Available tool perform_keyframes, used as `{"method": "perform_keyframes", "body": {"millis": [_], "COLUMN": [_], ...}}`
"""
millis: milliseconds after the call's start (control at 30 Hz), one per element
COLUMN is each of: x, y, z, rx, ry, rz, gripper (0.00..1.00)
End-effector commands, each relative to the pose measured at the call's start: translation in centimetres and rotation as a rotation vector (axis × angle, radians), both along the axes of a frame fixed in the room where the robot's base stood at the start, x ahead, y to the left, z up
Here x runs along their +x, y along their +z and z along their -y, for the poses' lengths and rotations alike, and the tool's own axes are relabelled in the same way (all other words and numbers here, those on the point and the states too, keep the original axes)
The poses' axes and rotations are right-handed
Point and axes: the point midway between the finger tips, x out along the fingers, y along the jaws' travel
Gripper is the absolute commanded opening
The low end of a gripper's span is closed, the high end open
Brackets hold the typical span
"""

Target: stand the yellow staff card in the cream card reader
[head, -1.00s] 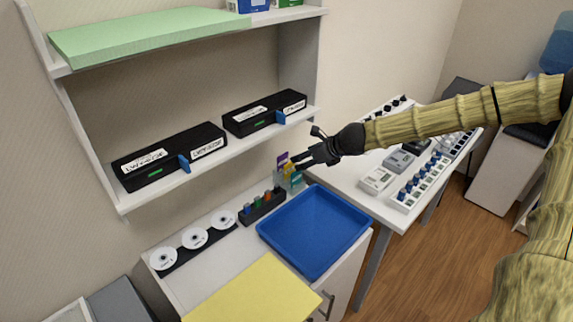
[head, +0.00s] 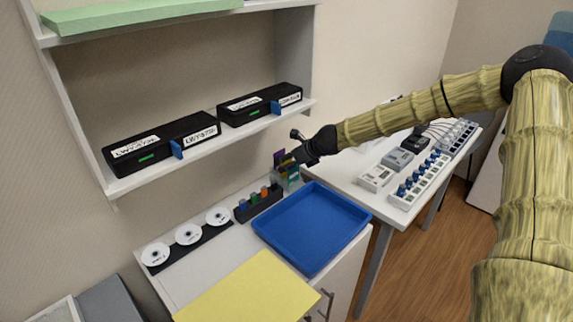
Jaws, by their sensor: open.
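Upright cards stand in a small rack (head: 289,183) at the back of the cabinet top, beside the wall. A purple card (head: 279,157) shows at the left of the group. The yellow staff card (head: 289,161) is mostly hidden behind my fingers. My gripper (head: 291,161) is open at the tops of the cards, with its fingers around or just beside the yellow one; I cannot tell which. A cream device (head: 376,178), which looks like the card reader, sits on the white table to the right, with a greyer device (head: 398,159) behind it.
A blue tray (head: 312,228) lies in front of the rack. A black holder with coloured sticks (head: 258,204) and a strip of discs (head: 188,235) are to the left. A shelf with black boxes (head: 163,142) overhangs. A white strip with blue knobs (head: 421,180) lies right of the cream device.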

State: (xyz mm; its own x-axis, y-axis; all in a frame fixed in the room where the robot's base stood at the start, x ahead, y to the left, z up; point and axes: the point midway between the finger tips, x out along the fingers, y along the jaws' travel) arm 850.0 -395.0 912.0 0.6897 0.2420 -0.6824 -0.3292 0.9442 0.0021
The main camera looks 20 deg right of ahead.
Motion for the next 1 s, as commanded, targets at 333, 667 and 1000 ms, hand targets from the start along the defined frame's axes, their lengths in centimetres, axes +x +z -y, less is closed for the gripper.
{"method": "perform_keyframes", "body": {"millis": [333, 667, 1000], "x": [0.0, 0.0, 0.1], "y": [0.1, 0.1, 3.8], "z": [0.0, 0.0, 0.0], "rx": [0.0, 0.0, 0.001], "ry": [0.0, 0.0, 0.0], "rz": [0.001, 0.001, 0.002], "gripper": [0.57, 0.4, 0.4]}}
